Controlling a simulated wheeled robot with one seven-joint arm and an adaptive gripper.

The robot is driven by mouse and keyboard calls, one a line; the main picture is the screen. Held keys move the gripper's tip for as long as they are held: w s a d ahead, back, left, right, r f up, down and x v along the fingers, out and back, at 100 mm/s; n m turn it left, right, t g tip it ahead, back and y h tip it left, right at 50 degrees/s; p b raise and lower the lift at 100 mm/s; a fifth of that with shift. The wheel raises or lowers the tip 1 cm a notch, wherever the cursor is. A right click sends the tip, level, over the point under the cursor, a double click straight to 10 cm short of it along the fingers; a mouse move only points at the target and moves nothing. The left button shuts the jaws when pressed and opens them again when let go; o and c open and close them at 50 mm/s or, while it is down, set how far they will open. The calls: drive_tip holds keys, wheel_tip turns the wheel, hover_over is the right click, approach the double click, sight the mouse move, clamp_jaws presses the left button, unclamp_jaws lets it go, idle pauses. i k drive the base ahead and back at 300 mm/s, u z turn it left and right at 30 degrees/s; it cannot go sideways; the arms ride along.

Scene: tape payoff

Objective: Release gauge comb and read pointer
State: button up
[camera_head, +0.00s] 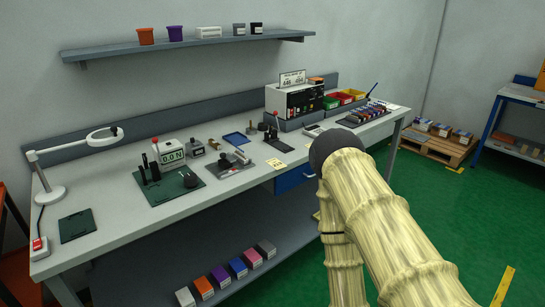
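A gauge box with a display that seems to read 0.0 N (171,152) stands on the workbench at centre left. In front of it is a dark green plate (160,192) with black upright posts (153,167) and a round black knob (191,180). A red-tipped lever (155,146) rises beside the box. To its right is a grey fixture (230,165) with a small lever. I cannot tell which part is the comb, and no pointer is readable at this size. My arm in its pale ribbed cover fills the lower right; my gripper is not in view.
The workbench (110,247) also carries a white lamp (52,192), a red switch box (39,245), a dark green mat (76,226), another red-knobbed stand (275,130), a boxed instrument (292,102) and coloured bins (338,100). Green floor (490,225) is open at right.

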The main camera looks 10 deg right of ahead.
sight(226, 162)
drive_tip(key=z, duration=0.05)
drive_tip(key=k, duration=0.6)
drive_tip(key=u, duration=0.3)
drive_tip(key=i, duration=0.95)
drive_tip(key=u, duration=0.5)
